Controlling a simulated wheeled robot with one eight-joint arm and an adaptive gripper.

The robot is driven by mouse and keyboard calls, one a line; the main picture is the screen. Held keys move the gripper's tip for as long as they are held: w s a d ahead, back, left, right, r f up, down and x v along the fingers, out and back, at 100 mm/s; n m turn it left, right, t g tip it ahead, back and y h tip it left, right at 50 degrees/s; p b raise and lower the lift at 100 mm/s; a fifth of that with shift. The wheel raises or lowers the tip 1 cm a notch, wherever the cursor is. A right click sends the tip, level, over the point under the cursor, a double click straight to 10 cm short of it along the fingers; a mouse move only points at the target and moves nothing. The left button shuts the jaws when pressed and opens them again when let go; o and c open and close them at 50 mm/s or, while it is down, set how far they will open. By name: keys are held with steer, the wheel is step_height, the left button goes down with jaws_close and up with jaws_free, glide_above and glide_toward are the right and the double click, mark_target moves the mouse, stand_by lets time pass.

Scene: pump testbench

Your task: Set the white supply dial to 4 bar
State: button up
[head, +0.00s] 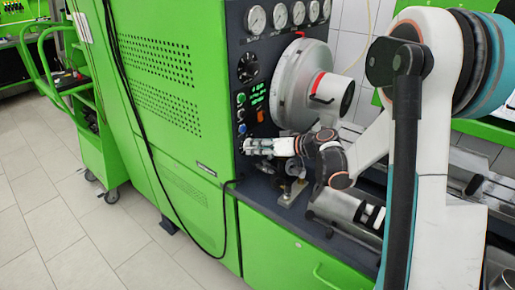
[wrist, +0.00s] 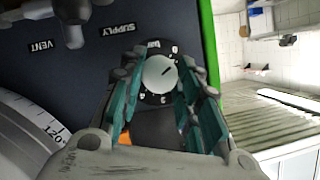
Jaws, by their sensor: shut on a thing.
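The white supply dial (wrist: 158,75) is a round knob with a dark pointer line, on a black scale plate marked "bar" (wrist: 153,44). In the wrist view the line slants to the upper right, towards the side with the 0; the exact reading is too small to tell. My gripper (wrist: 161,84) has its teal-padded fingers on both sides of the dial and is shut on it. In the head view my gripper (head: 250,146) is at the lower part of the dark panel, and it hides the dial there.
SUPPLY (wrist: 117,30) and VENT (wrist: 40,46) labels and a dark valve handle (wrist: 73,22) are close by in the wrist view. The big round grey housing (head: 296,85) stands right beside the panel. Several gauges (head: 280,15) are above. Floor at left is clear.

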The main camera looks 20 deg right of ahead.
steer(key=m+y, duration=0.1)
steer(key=m+y+b, duration=0.1)
steer(key=m, duration=0.1)
steer(key=m+g+y+b, duration=0.1)
steer(key=m, duration=0.1)
steer(key=shift+w+d+f, duration=0.15)
steer(key=shift+d+f, duration=0.05)
steer(key=shift+f, duration=0.05)
steer(key=m+y+b, duration=0.1)
steer(key=m+y, duration=0.1)
steer(key=m, duration=0.2)
steer(key=shift+m, duration=0.3)
stand_by(0.5)
steer(key=o, duration=1.1)
steer(key=shift+c, duration=0.2)
